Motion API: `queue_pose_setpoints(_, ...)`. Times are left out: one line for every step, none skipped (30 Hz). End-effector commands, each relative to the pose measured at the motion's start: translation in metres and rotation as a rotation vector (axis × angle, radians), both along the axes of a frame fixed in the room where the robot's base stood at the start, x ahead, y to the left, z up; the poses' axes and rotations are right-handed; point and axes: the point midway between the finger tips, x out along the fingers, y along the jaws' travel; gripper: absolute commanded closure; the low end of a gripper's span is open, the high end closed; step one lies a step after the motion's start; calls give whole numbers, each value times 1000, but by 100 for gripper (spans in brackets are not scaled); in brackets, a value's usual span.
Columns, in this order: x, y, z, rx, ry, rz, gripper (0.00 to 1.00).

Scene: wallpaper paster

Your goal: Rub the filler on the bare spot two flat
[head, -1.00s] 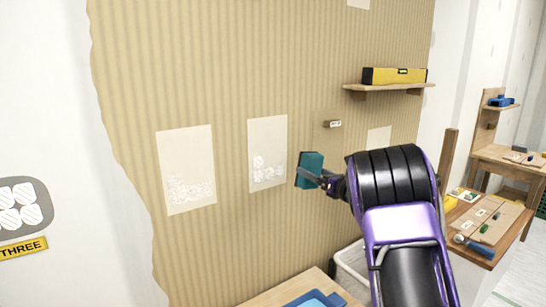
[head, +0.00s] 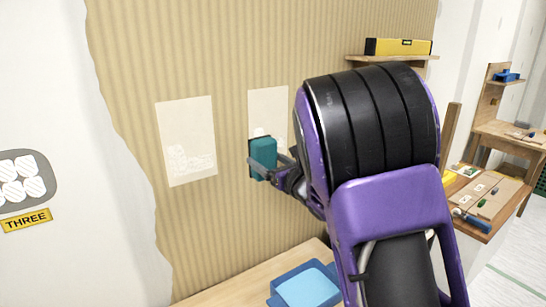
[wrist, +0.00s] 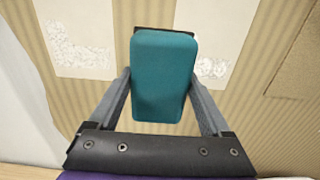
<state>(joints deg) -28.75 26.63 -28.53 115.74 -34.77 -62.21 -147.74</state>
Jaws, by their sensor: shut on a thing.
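My gripper (head: 262,161) is shut on a teal block (head: 263,152) with a dark face towards the wall. The block is in front of the lower part of a pale bare patch (head: 268,107) and hides its lower part; I cannot tell whether it touches the wall. A second bare patch (head: 187,125) to its left has rough white filler (head: 190,164) along its bottom. In the wrist view the teal block (wrist: 165,78) sits between both fingers, and white filler (wrist: 212,68) shows just right of it. No number is visible on either patch.
A yellow level (head: 398,47) lies on a wall shelf (head: 385,59) at upper right. A blue tray (head: 276,300) stands on a wooden bench (head: 225,293) below. A THREE sign (head: 26,220) is at left. A side table (head: 497,189) with tools is at right.

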Motion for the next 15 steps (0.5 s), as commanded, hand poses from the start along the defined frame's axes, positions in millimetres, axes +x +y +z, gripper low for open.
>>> queue_pose_setpoints(0,0,1,1,-1,0,76)
queue_pose_setpoints(0,0,1,1,-1,0,76)
queue_pose_setpoints(0,0,1,1,-1,0,76)
queue_pose_setpoints(0,0,1,1,-1,0,76)
queue_pose_setpoints(0,0,1,1,0,0,76)
queue_pose_setpoints(1,0,1,1,0,0,76)
queue_pose_setpoints(1,1,1,1,-1,1,76)
queue_pose_setpoints(3,1,0,1,-1,1,76)
queue_pose_setpoints(5,3,0,1,-1,1,76)
queue_pose_setpoints(6,4,0,1,0,2,76)
queue_pose_setpoints(9,6,0,1,-1,2,76)
queue_pose_setpoints(12,8,1,1,-2,3,76)
queue_pose_setpoints(15,10,0,1,-1,2,76)
queue_pose_setpoints(18,12,0,0,0,2,76)
queue_pose_setpoints(22,15,0,1,-1,2,76)
